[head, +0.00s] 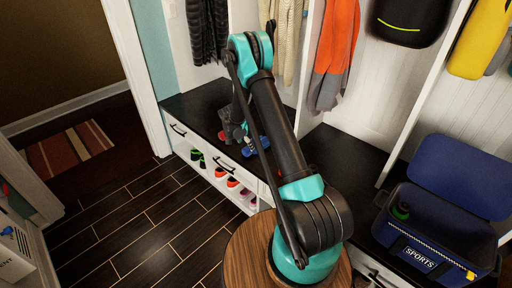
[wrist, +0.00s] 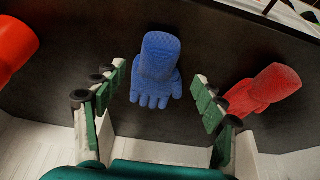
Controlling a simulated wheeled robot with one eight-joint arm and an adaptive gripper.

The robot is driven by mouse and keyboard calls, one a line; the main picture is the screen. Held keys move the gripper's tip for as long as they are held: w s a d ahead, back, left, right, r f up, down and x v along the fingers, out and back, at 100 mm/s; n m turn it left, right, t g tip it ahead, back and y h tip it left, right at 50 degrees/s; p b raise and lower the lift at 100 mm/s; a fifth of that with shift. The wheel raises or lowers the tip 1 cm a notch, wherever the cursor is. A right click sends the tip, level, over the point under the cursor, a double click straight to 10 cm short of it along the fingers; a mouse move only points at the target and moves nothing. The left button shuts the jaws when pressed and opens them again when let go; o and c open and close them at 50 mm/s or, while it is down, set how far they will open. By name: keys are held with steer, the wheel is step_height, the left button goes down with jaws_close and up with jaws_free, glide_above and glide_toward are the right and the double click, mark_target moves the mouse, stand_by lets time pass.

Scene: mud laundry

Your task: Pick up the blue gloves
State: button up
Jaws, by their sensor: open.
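The blue gloves (wrist: 158,68) lie on the dark bench top, fingers toward my gripper in the wrist view. In the head view a blue patch of them (head: 262,142) shows beside my gripper (head: 240,142), partly hidden by my arm. In the wrist view my gripper (wrist: 152,100) is open, with one finger on each side of the gloves. The fingers look apart from them, and nothing is held.
A red glove (wrist: 262,90) lies close to the right finger. Another red-orange item (wrist: 12,45) is at the left. The dark bench (head: 190,103) has drawers and shoes below. A blue sports bag (head: 440,225) stands open at right. Coats hang above.

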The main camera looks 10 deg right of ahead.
mark_target(248, 148)
steer(key=shift+x, duration=2.35)
steer(key=shift+s+d, duration=0.1)
steer(key=shift+s, duration=0.05)
steer(key=shift+c, duration=0.5)
steer(key=c, duration=1.2)
steer(key=shift+o, duration=0.2)
